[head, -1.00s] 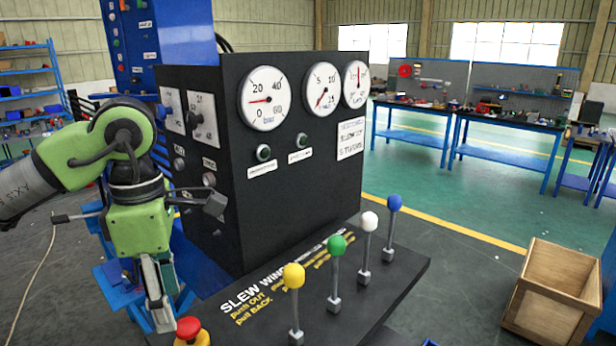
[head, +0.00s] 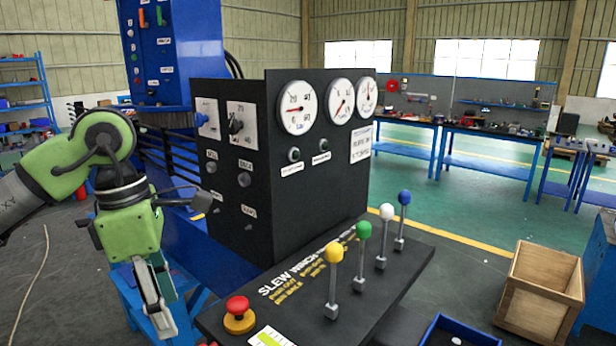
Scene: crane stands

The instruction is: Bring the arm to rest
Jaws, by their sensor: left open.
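My left arm comes in from the left in the head view, with a green wrist and elbow. Its left gripper (head: 158,300) points downward and is open, with nothing between its fingers. It hangs to the left of the black control console (head: 310,200), apart from the red emergency stop button (head: 238,306). The yellow (head: 334,253), green (head: 364,230), white (head: 386,212) and blue (head: 404,198) knobbed levers stand upright on the console, away from the gripper. My right gripper is out of view.
A blue column (head: 180,50) rises behind the console. A blue stool (head: 130,300) stands behind and below the gripper. An open wooden crate (head: 540,290) is on the floor at right, near a blue bin (head: 440,335). Workbenches (head: 490,133) line the back; the floor between is clear.

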